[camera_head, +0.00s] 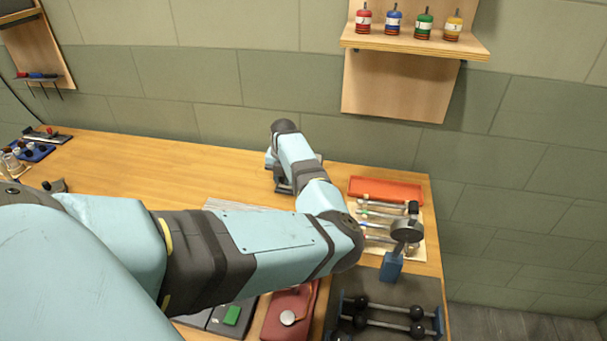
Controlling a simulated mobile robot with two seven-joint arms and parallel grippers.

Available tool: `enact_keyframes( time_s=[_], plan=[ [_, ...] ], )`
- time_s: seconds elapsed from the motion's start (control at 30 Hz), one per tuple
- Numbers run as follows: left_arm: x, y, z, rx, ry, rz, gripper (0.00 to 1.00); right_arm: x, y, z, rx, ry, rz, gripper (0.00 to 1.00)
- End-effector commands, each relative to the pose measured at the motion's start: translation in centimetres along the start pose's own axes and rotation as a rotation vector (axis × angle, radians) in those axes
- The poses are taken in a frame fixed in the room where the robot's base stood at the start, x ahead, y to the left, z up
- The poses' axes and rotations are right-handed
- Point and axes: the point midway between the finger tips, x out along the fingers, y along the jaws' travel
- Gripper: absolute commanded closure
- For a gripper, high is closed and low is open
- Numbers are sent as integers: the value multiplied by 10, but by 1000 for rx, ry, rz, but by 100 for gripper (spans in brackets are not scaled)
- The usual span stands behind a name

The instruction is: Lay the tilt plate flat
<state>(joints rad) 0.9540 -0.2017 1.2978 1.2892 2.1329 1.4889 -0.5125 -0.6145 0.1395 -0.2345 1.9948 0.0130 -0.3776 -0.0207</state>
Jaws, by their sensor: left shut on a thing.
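My left arm comes in from the left and bends back toward the wall over the wooden table. My left gripper (283,187) is low over the table near its back edge, mostly hidden by my own wrist. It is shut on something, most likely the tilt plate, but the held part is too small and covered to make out. A pale grey flat surface (232,205) shows behind my forearm. I cannot tell whether it belongs to the tilt plate, nor how the plate is tilted. My right gripper is not in view.
An orange tray (386,190) and several rods lie on the table's right. A blue stand with a grey round head (407,230) and a dark rack with black-knobbed bars (385,318) are nearer. A red case (290,312) lies at the front. A wall shelf (415,44) holds several coloured pieces.

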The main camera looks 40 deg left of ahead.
Motion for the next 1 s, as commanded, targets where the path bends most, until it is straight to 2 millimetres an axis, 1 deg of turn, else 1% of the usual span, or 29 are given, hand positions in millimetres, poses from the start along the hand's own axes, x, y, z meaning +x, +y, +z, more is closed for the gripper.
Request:
enact_keyframes(
  time_s=[0.03,1.0],
  plan=[
    [3,-1,-2,2,6,-5,100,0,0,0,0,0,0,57],
    [8,0,-2,2,6,-46,100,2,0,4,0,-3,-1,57]
  ],
)
